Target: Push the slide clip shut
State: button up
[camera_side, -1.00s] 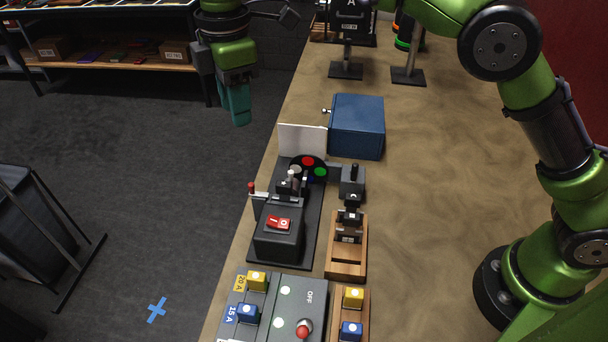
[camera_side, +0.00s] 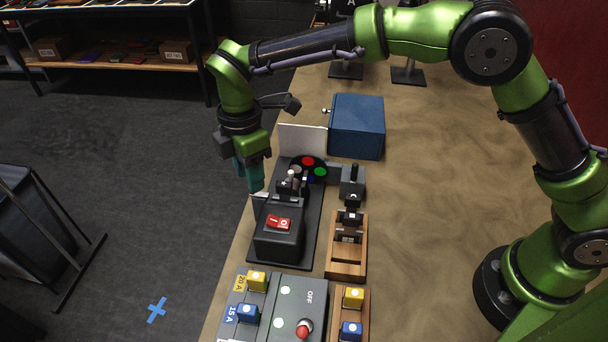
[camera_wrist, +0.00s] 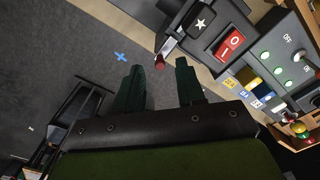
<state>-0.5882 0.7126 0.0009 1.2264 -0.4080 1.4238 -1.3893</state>
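A dark machine (camera_side: 279,235) with a red rocker switch (camera_side: 278,222) stands at the table's left edge; the switch also shows in the wrist view (camera_wrist: 230,45). A small metal slide with a red tip (camera_wrist: 161,61), which looks like the slide clip, sticks out from the machine's side in the wrist view. In the side view my gripper mostly hides it. My gripper (camera_side: 254,184) points down beside the machine's left side. In the wrist view its dark fingers (camera_wrist: 160,77) are apart with nothing between them, and the red tip lies just beyond the gap.
A white panel (camera_side: 302,140) and a blue box (camera_side: 357,127) stand behind the machine. A wooden stand (camera_side: 346,258) is to its right, and a grey panel with a red knob (camera_side: 304,327) is in front. Open floor lies left of the table.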

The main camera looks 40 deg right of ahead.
jog(key=shift+f, duration=1.1)
grip_shut()
